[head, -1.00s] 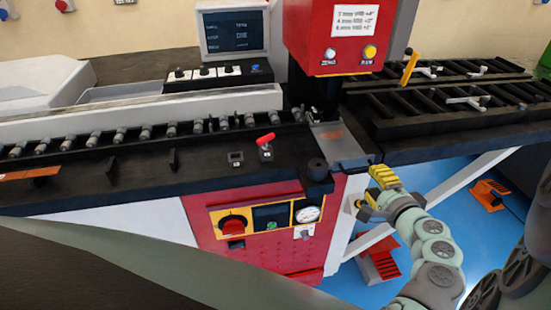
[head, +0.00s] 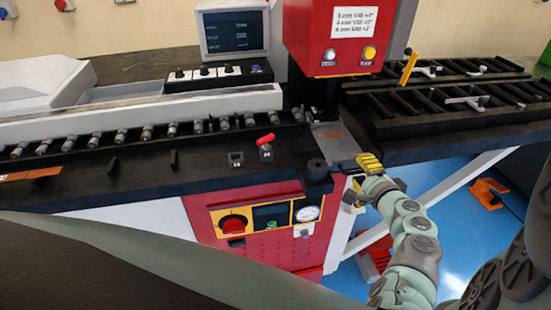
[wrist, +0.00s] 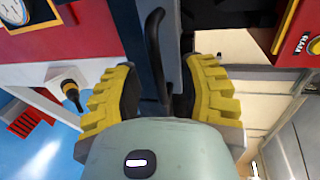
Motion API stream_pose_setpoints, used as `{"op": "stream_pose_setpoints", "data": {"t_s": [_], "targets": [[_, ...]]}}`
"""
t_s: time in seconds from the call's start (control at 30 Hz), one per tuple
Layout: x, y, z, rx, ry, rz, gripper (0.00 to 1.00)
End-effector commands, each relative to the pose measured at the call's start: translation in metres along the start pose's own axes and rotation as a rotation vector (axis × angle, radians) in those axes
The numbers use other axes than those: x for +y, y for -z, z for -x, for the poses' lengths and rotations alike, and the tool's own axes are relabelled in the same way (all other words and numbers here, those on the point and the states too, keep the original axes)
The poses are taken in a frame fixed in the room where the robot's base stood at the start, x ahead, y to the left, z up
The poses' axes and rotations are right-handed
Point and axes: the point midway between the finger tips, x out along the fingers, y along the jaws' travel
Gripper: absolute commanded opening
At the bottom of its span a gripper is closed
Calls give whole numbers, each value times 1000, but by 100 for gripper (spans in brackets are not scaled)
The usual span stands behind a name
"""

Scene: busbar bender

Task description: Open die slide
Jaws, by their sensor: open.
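The die slide (head: 331,136) is a grey plate with an orange mark, below the red press head at the front of the machine. A dark bar-like handle (wrist: 154,50) shows in the wrist view, standing between my finger pads. My gripper (head: 359,178) is at the slide's near right corner, and its yellow fingers show open. In the wrist view my gripper (wrist: 163,85) has one finger on each side of the handle, with gaps to both. Contact with the handle cannot be made out. The slide's near end is partly hidden by my gripper in the head view.
The red control panel (head: 262,220) is below. A black slatted table (head: 450,105) extends right.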

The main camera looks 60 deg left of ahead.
Motion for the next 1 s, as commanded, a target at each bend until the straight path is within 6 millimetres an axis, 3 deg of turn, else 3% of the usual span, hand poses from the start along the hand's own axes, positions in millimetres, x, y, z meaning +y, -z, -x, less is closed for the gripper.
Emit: {"op": "stream_pose_setpoints", "data": {"t_s": [0.07, 0.37, 1.0], "targets": [[0, -1, 0, -2, 0, 0, 32], [0, 0, 0, -1, 0, 0, 1], [0, 1, 0, 3, 2, -2, 0]]}}
